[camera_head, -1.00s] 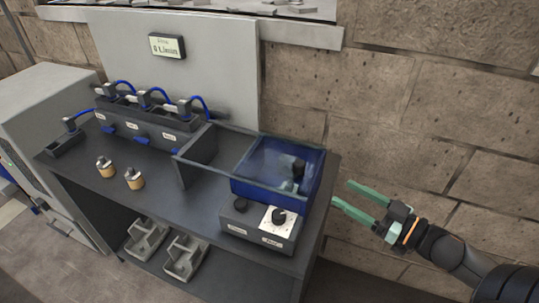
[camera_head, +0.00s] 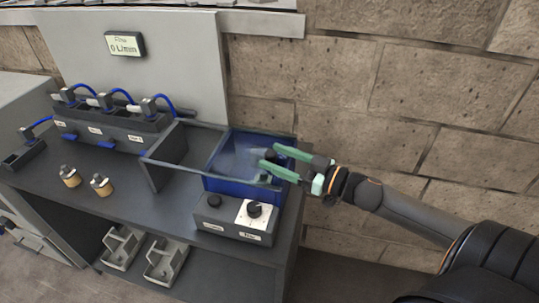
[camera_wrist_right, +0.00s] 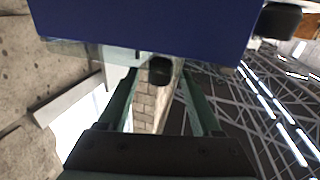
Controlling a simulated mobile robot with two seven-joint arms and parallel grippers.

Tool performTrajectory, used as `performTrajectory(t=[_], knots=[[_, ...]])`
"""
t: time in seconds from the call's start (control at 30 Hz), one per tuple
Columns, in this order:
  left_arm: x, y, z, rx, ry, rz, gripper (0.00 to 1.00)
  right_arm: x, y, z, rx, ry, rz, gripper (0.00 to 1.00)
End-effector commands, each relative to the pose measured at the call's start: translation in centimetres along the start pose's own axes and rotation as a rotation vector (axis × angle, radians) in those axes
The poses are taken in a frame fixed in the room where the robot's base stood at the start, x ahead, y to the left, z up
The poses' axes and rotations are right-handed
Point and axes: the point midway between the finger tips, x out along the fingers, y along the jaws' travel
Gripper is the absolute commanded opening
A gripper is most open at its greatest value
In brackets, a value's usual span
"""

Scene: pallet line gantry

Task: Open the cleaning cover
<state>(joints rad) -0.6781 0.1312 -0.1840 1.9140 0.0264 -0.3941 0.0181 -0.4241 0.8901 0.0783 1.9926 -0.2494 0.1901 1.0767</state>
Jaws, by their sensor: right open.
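The cleaning cover seems to be the clear blue box (camera_head: 225,183) at the right end of the bench; its blue wall (camera_wrist_right: 140,22) fills the top of the wrist view. My right gripper (camera_head: 264,165) is open at the right side of this box, with its fingers pointing left. In the wrist view a dark round knob (camera_wrist_right: 160,70) shows between the fingertips of the right gripper (camera_wrist_right: 159,72). I cannot tell whether the fingers touch it. My left gripper is not in view.
A grey control box (camera_head: 235,220) with dark knobs stands in front of the blue box. Two small tan-bodied fittings (camera_head: 101,184) stand on the bench (camera_head: 140,212). A flow display (camera_head: 125,45) reads 0 L/min.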

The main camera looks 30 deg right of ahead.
Motion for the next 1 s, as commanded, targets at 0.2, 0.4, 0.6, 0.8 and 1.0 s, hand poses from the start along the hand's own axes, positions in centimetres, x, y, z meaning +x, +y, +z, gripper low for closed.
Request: performTrajectory(t=[0.2, 0.4, 0.6, 0.8, 1.0], knots=[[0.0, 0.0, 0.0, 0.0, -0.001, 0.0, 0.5, 1.8, 0.0, 0.0, 0.0, 0.001, 0.0, 0.66], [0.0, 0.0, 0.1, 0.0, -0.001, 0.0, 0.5, 2.2, 0.0, 0.1, 0.0, -0.001, 0.001, 0.66], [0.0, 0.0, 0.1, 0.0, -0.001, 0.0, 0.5, 2.3, 0.0, 0.1, 0.0, -0.002, 0.001, 0.66], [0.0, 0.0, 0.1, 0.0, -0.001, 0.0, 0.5, 2.2, 0.0, 0.1, 0.0, -0.001, 0.001, 0.48], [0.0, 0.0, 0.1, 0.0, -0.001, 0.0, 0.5, 2.2, 0.0, 0.1, 0.0, -0.001, 0.0, 0.25]])
